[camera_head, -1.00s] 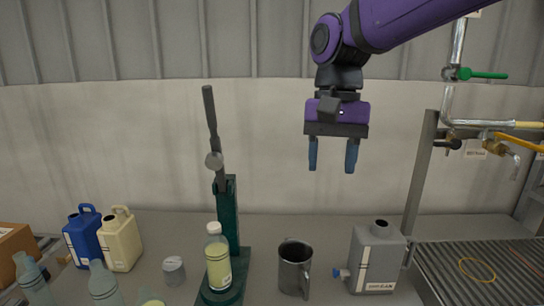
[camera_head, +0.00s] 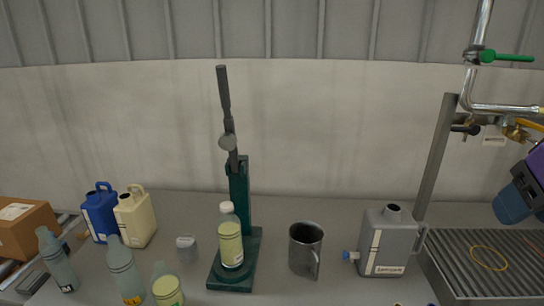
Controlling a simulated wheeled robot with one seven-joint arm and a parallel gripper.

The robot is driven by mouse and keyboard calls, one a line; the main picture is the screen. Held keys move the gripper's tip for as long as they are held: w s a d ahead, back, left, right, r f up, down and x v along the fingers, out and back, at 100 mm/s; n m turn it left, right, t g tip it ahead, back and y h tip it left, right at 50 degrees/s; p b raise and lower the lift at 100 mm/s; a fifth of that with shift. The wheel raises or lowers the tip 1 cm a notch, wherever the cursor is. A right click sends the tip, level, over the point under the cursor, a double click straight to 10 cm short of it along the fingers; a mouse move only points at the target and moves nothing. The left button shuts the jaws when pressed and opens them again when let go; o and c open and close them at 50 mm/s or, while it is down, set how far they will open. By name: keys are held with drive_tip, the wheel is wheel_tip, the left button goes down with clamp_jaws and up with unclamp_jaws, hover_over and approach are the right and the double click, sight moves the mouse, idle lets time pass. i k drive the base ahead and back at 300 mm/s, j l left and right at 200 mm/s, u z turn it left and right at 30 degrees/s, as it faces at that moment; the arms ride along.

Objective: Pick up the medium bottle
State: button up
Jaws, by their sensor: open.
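Several bottles stand on the bench. One with a white cap and yellow-green contents (camera_head: 230,240) is upright on the base of the green lever press (camera_head: 238,195). A tall grey-blue bottle (camera_head: 58,262) and another grey-blue bottle (camera_head: 124,270) stand at the lower left. A shorter bottle with yellow-green contents (camera_head: 167,288) is beside them, cut by the bottom edge. I cannot tell which is the medium bottle. My gripper (camera_head: 524,207) is at the right edge, partly out of frame, open, above the slatted rack and far from the bottles.
A metal mug (camera_head: 306,250) and a grey canister with a blue tap (camera_head: 388,242) stand right of the press. Blue (camera_head: 101,213) and cream (camera_head: 136,218) jugs and a cardboard box (camera_head: 25,228) are at left. A slatted rack (camera_head: 470,278) and pipework (camera_head: 468,85) fill the right.

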sight(229, 228)
drive_tip(key=k+j, duration=0.1)
drive_tip(key=j, duration=1.9)
drive_tip(key=i+z, duration=0.05)
